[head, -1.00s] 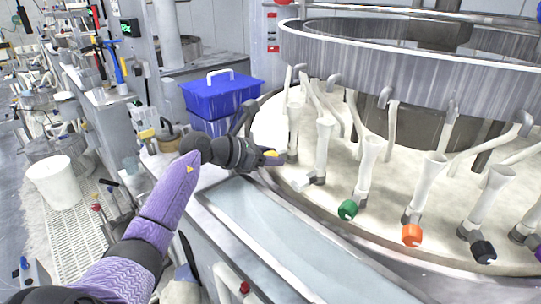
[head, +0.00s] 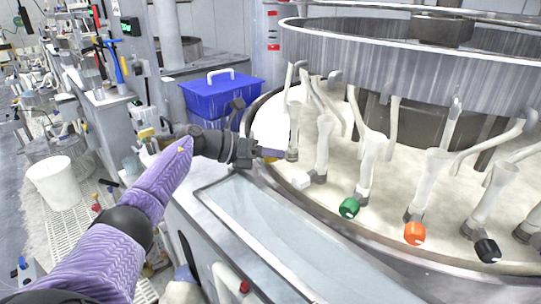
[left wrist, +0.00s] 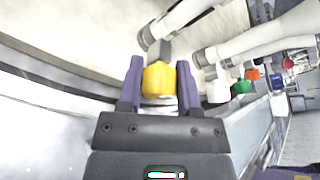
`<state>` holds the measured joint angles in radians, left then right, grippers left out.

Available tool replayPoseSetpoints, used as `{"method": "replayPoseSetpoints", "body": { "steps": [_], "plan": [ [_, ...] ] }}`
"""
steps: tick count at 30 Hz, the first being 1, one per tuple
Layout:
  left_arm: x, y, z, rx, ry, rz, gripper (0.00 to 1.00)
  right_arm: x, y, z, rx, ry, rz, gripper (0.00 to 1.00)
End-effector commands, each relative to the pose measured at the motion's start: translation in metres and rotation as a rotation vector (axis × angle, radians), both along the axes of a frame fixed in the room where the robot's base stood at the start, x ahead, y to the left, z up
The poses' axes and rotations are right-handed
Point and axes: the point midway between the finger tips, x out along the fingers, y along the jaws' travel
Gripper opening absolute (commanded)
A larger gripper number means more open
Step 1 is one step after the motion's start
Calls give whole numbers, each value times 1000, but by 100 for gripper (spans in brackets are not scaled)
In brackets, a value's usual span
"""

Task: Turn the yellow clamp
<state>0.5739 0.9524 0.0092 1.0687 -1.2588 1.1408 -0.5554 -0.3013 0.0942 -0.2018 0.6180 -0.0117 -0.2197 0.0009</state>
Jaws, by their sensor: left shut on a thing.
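The yellow clamp (left wrist: 159,80) is a short yellow knob on the end of a white post's fitting, close to the platen's rim. In the left wrist view it sits between the two purple fingers of my left gripper (left wrist: 160,88), which is shut on it. In the head view my left gripper (head: 272,155) reaches in from the left to the rim, and the clamp is mostly hidden by the fingers. My right gripper is not in view.
Further along the rim are white (head: 301,181), green (head: 349,207), orange (head: 414,232) and black (head: 487,250) knobs on similar posts. A metal ring (head: 400,55) hangs above. A blue box (head: 222,95) stands behind my left arm, and a trough (head: 265,225) runs in front.

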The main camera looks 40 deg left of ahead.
Motion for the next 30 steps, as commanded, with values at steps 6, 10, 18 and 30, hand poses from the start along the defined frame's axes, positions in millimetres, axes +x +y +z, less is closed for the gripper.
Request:
{"method": "replayPoseSetpoints", "body": {
  "steps": [6, 10, 18, 30],
  "plan": [
    [0, 0, -1, -37, 16, 0, 0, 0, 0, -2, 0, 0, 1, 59],
    [0, 0, -1, -43, 19, 0, 0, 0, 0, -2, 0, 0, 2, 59],
    [0, 0, -1, -42, 18, 0, 0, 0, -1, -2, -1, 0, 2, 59],
    [0, 1, -1, -40, 20, 2, 79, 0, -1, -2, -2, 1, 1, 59]
  ]
}}
